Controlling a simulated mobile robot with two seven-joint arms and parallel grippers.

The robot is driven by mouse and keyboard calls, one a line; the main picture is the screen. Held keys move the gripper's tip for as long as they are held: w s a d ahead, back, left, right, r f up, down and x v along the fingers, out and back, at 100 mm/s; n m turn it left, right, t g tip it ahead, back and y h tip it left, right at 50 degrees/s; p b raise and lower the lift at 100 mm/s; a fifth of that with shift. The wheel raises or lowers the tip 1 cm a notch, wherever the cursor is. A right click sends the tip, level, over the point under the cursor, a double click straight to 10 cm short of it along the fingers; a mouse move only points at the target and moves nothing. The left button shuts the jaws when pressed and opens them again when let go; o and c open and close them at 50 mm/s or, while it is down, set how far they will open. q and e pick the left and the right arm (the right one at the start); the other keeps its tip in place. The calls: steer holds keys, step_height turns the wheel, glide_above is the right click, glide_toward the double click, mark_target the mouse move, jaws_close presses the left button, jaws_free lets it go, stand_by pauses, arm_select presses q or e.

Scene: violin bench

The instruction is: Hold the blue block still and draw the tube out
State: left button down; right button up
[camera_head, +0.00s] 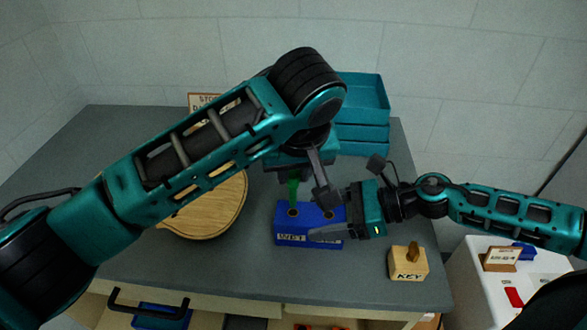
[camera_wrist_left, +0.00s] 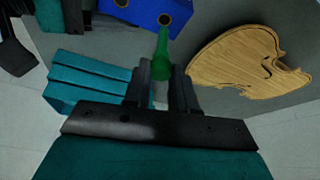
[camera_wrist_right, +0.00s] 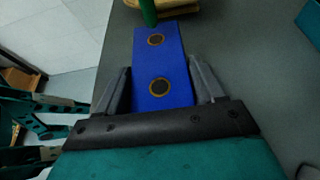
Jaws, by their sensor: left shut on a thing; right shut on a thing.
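The blue block (camera_head: 282,231) stands on the grey bench with lettering on its front and two dark round holes in its top. My right gripper (camera_wrist_right: 160,88) is shut on it, one finger along each long side. My left gripper (camera_wrist_left: 160,70) is shut on the green tube (camera_head: 293,190) and holds it upright above the block's left hole in the head view. In the right wrist view the tube's lower end (camera_wrist_right: 148,13) is just clear of the far hole (camera_wrist_right: 155,40). Both holes show dark and empty. My left fingers hide the tube's upper part.
A wooden violin plate (camera_head: 206,217) lies left of the block, partly behind my left arm. Teal stacked trays (camera_head: 362,100) stand at the back. A wooden KEY block (camera_head: 408,264) sits right of the blue block. A white cabinet (camera_head: 490,290) stands beyond the bench's right edge.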

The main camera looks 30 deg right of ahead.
arm_select(q)
steer(key=shift+r, duration=3.4)
arm_select(e)
steer(key=o, duration=1.2)
steer(key=shift+o, duration=0.2)
steer(key=v, duration=1.2)
